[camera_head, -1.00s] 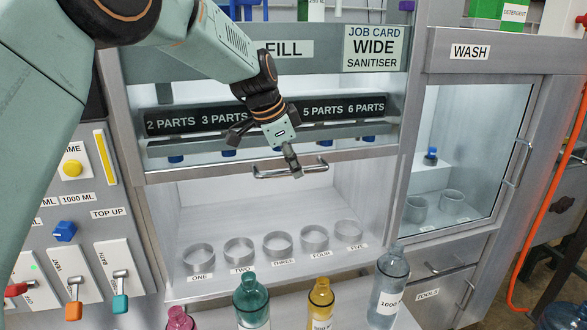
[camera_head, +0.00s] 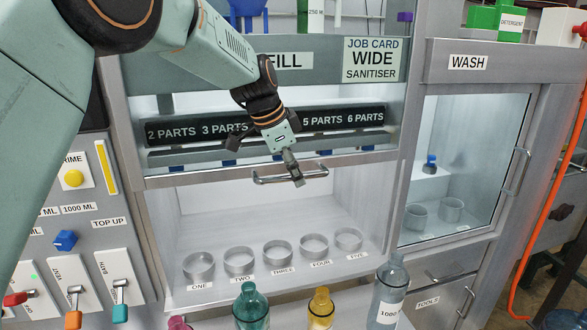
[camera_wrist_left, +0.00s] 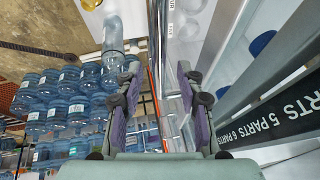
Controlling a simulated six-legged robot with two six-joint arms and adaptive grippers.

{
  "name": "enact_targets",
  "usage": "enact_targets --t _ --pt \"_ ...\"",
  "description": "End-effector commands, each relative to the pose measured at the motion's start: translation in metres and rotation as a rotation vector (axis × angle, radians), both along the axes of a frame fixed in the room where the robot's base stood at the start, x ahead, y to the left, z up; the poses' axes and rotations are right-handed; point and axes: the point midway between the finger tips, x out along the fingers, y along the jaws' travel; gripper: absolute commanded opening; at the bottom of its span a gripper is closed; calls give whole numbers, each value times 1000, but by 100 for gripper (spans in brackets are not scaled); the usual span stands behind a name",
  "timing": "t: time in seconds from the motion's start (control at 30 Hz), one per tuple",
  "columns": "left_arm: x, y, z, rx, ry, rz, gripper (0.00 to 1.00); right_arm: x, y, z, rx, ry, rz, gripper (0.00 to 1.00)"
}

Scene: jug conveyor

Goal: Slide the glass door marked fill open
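The glass door marked fill (camera_head: 210,174) hangs partway up its bay, its metal lower rail across the middle of the opening. The FILL label (camera_head: 290,61) is on the panel above. A bar handle (camera_head: 317,174) projects from the rail. My left gripper (camera_head: 296,178) is at the middle of this handle, reaching down from above. In the left wrist view my left gripper (camera_wrist_left: 158,88) has its two fingers apart, with the shiny edge of the door or handle running between them; firm contact cannot be told. My right gripper is out of view.
Several ring holders (camera_head: 277,252) stand on the bay floor below the door. Bottles, including a teal one (camera_head: 251,308) and a yellow one (camera_head: 320,310), stand in front. The WASH cabinet (camera_head: 467,62) is to the right; levers and knobs (camera_head: 65,240) are to the left.

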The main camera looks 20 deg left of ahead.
Motion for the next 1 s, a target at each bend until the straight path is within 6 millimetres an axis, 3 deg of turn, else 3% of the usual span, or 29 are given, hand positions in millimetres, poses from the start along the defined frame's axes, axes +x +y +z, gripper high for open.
enact_targets --t 0.27,0.7,1.0 --pt "-2 1 5 0 0 0 37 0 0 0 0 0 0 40" --pt "-31 19 79 0 -3 -1 37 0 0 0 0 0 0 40" --pt "-43 26 107 0 0 0 37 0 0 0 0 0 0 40"
